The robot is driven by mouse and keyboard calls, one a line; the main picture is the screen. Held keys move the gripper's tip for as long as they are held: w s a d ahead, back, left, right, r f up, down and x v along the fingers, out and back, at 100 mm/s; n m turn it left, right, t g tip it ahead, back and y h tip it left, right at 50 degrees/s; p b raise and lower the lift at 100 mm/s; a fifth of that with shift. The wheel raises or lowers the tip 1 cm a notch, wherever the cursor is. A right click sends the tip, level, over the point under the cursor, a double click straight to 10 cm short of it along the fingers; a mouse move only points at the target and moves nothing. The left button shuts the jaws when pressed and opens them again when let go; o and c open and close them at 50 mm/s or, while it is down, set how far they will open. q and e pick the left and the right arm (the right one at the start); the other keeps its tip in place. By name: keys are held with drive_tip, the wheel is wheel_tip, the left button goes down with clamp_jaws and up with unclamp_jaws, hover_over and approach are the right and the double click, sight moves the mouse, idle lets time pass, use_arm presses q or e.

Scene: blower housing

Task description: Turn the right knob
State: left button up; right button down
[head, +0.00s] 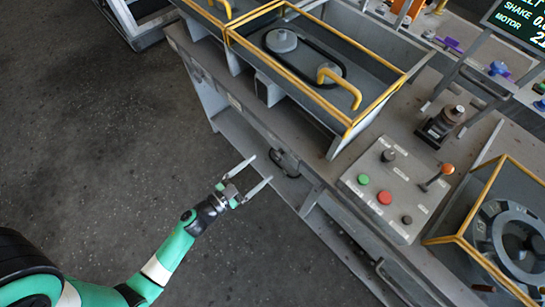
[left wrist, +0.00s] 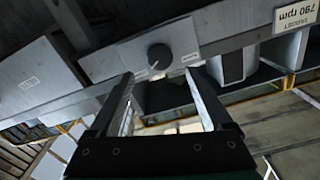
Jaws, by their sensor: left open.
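A dark round knob (left wrist: 160,57) with a light pointer mark sits on a pale grey plate (left wrist: 118,58) on the front of the bench, in the left wrist view. I cannot tell whether it is the right knob. My left gripper (head: 261,168) is open and empty, close to the bench front; its fingers also show in the left wrist view (left wrist: 160,76). The knob appears ahead of the gap between the fingers, and contact does not show. On the sloped control panel (head: 375,220) are two dark knobs, an upper one (head: 388,155) and a lower right one (head: 407,219). My right gripper is not in view.
The panel also has a green button (head: 363,179), a red button (head: 385,198) and an orange-tipped lever (head: 447,169). A yellow-edged belt housing (head: 349,130) stands above the bench front. A label (left wrist: 294,17) reads 790 rpm, upside down. The floor (head: 110,130) at left is clear.

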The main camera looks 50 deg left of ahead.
sight(275, 156)
use_arm(q)
drive_tip(key=w+b, duration=0.1)
drive_tip(key=w, duration=0.5)
drive_tip(key=shift+w, duration=0.3)
drive_tip(key=shift+c, duration=0.3)
clamp_jaws()
drive_tip(key=shift+m, duration=0.4)
drive_tip(key=m, duration=1.1)
drive_tip(key=shift+d+f, duration=0.1)
drive_tip(key=shift+f, duration=0.05)
